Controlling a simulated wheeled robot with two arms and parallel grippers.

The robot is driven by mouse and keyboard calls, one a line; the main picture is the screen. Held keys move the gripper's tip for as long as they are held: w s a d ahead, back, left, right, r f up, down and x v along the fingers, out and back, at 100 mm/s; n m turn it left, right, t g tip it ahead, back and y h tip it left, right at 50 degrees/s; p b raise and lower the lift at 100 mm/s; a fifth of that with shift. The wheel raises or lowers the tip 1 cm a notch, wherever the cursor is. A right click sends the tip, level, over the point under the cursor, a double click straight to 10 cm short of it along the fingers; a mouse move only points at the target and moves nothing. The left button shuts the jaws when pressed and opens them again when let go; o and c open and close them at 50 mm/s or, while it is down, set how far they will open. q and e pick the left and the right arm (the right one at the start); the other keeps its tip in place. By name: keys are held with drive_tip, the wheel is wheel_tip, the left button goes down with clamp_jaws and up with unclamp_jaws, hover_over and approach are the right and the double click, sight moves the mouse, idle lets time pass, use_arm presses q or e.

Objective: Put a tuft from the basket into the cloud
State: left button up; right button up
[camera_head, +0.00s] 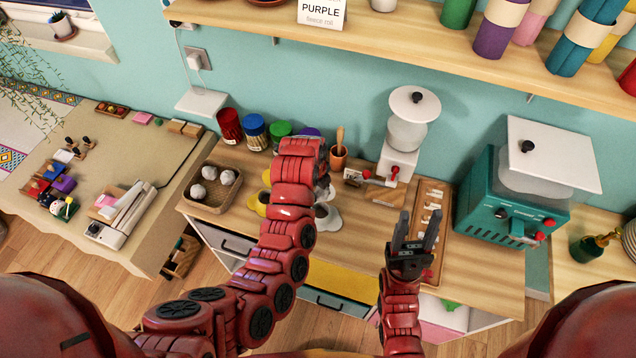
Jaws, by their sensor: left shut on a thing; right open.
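The wicker basket (208,207) sits at the left of the wooden worktop with white tufts (198,191) in it. A pale grey, cloud-like piece (328,222) lies on the worktop right of the basket, partly behind my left arm; I take it for the cloud. My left gripper (323,183) is over the worktop just above this piece, mostly hidden by its own wrist. It is shut on a small pale thing, likely a tuft, barely visible. My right gripper (416,232) is open and empty, its fingers pointing up in the picture, over the front right of the worktop.
A yellow piece (257,203) lies by my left forearm. Coloured jars (254,133) and a pot with a wooden tool (338,157) stand behind. A white-topped machine (405,135), a tray of small pieces (432,215) and a teal machine (510,205) stand right.

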use_arm(q)
drive_tip(key=b, duration=0.5)
hover_over(319, 204)
drive_tip(key=s, duration=0.3)
wheel_tip(319, 204, down, 8)
drive_tip(key=shift+w+f, duration=0.1)
drive_tip(key=shift+f, duration=0.15)
drive_tip(key=o, duration=0.8)
drive_tip(key=shift+c, duration=0.2)
drive_tip(key=shift+r, duration=0.1)
wheel_tip(319, 204, up, 17)
drive_tip(key=s+a+p, duration=0.2)
drive_tip(key=p, duration=0.2)
drive_tip(key=shift+s, duration=0.3)
